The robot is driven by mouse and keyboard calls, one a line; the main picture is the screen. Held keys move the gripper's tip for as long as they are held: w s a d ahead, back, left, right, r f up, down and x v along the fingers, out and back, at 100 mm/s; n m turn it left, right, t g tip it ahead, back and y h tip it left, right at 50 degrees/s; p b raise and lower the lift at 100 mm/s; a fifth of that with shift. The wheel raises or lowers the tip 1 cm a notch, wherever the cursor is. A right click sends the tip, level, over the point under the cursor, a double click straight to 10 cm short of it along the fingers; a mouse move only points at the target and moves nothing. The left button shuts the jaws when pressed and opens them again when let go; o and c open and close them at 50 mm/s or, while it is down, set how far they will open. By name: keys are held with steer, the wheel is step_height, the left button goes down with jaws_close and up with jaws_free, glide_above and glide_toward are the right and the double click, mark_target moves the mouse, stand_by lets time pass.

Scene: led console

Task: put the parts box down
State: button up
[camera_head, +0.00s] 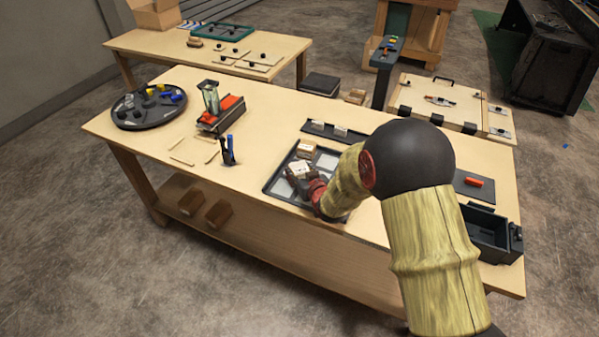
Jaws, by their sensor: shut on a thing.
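My arm reaches over the near wooden table, and my gripper (299,177) is low over a dark tray (273,186) with pale compartments. The gripper is shut on a small box with a whitish top (300,168), which I take to be the parts box. A second small tan box (306,148) is just behind it, at the tray's far side. My gripper and wrist hide part of the held box and the tray's right part. I cannot tell whether the held box touches the tray floor.
A dark strip with white labels (325,130) lies behind the tray. A blue-handled tool holder (228,152), a red device (222,115) and a round dark tray (148,108) stand to the left. A black open bin (490,235) is at the right edge.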

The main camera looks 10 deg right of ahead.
steer(key=shift+f, duration=0.1)
steer(key=o, duration=0.7)
steer(key=shift+f, duration=0.15)
steer(key=o, duration=0.4)
steer(key=shift+o, duration=0.4)
steer(key=shift+r, duration=0.2)
